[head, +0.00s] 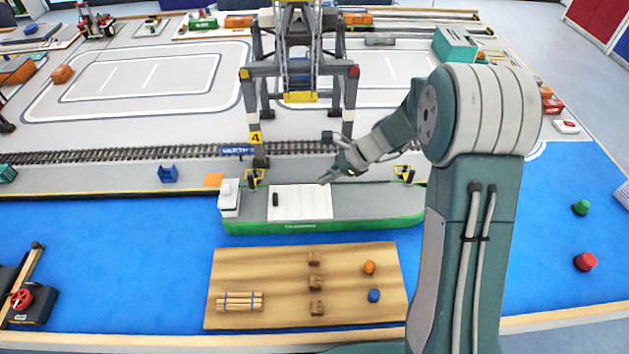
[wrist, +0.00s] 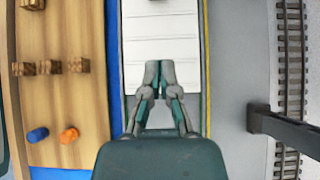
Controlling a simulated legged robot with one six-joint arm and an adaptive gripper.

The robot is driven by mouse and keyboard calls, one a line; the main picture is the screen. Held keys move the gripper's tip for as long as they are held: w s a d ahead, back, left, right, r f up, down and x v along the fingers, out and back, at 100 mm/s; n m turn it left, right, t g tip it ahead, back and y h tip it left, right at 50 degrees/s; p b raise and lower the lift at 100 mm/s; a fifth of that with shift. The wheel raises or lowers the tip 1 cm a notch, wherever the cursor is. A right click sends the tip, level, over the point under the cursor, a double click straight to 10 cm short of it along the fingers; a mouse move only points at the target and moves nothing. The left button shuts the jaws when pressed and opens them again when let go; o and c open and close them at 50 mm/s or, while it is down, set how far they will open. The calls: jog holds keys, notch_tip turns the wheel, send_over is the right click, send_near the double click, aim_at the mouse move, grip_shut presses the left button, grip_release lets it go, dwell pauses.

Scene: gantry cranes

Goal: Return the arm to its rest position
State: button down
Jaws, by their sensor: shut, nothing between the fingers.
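My arm reaches over the blue water area from the right in the head view. My gripper (head: 326,180) is at the right end of the white deck panel on the grey and green ship (head: 365,222). In the wrist view my gripper (wrist: 158,72) is shut, its fingertips together over the white panel (wrist: 162,40), with nothing between them. I cannot tell how far above the panel the fingertips are.
A gantry crane (head: 300,72) stands just behind the ship, with its leg by the rail track (head: 100,155). A wooden board (head: 255,270) with small blocks, sticks and two pegs lies in front. Red (head: 585,262) and green (head: 581,208) buoys sit at right.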

jog(key=shift+d+r, duration=0.15)
jog(key=shift+d, duration=0.35)
jog(key=s+d+r+n+t+h, duration=0.1)
jog(key=s+d+r+n+h, duration=0.25)
jog(key=s+r+n, duration=0.7)
jog(key=s+d+r+n+t+h, duration=0.2)
jog(key=s+d+r+n, duration=0.1)
jog(key=s, duration=0.4)
jog(key=s+d+r+n+t+h, duration=0.2)
jog(key=s+d+r+n+h, duration=0.1)
jog(key=s+r, duration=0.3)
jog(key=shift+s+d+n+t, duration=0.2)
jog(key=shift+s+n+t, duration=0.1)
jog(key=shift+s+n, duration=0.5)
jog(key=shift+h, duration=0.25)
